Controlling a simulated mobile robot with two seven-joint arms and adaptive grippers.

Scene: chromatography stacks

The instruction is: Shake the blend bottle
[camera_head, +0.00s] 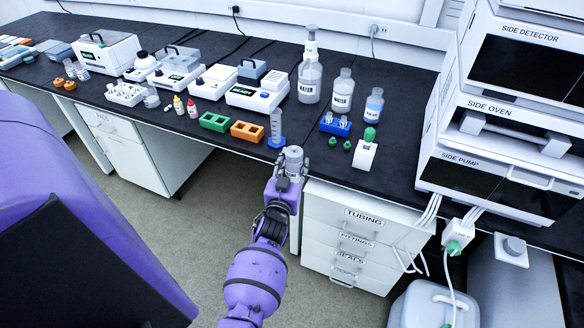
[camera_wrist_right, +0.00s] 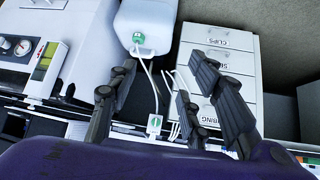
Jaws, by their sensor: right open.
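Three clear bottles stand at the back of the dark bench in the head view. Two carry labels that seem to read WATER, the left one (camera_head: 310,82) and the middle one (camera_head: 342,92). The right bottle (camera_head: 373,106) has a blue band and a label too small to read; I cannot tell whether it is the blend bottle.
A blue rack (camera_head: 335,126), small green caps and a white holder (camera_head: 364,155) stand before the bottles. The instrument stack (camera_head: 470,155) and white jug (camera_head: 425,306) are right.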

